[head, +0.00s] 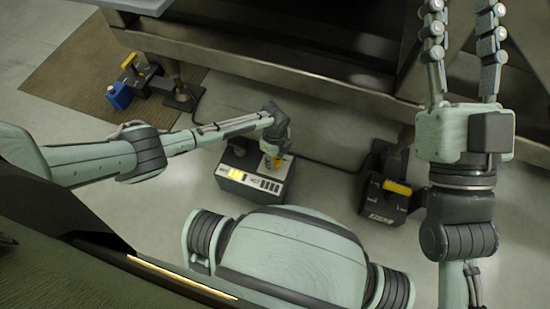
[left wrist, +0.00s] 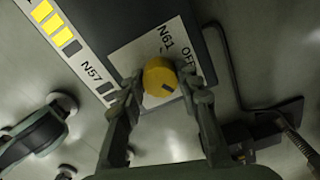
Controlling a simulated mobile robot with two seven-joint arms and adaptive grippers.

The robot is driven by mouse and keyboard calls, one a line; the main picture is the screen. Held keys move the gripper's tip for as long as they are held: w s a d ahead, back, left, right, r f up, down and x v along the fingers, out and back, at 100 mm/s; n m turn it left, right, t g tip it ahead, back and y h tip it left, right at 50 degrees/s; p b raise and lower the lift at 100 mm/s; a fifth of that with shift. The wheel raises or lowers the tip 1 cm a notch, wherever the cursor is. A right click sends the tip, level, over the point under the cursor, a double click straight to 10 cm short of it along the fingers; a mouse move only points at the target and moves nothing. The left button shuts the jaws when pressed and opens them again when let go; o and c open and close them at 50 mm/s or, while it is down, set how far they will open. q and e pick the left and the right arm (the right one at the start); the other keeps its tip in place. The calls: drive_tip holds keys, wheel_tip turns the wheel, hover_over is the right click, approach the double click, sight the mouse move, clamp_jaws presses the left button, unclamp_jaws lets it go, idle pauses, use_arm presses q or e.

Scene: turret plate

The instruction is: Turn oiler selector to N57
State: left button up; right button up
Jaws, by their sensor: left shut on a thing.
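The oiler selector is a round yellow knob (left wrist: 159,77) on a pale plate of a dark box (head: 240,190) on the floor. In the left wrist view, N57 (left wrist: 91,70) is printed left of the knob, with N61 (left wrist: 165,37) and OFF (left wrist: 187,57) above and to its right. A dark mark shows on the knob's lower right; I cannot tell which label it selects. My left gripper (head: 275,158) reaches down onto the box, its fingers (left wrist: 158,82) shut on the knob's sides. My right gripper (head: 462,20) is raised at the right, fingers apart and empty.
A black unit with a yellow handle (head: 397,187) stands on the floor at right.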

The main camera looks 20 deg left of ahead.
sight(275, 160)
use_arm(q)
drive_tip(key=shift+d, duration=0.1)
idle(0.3)
drive_tip(key=o, duration=1.2)
drive_tip(key=shift+c, duration=0.2)
wheel_tip(275, 160, up, 12)
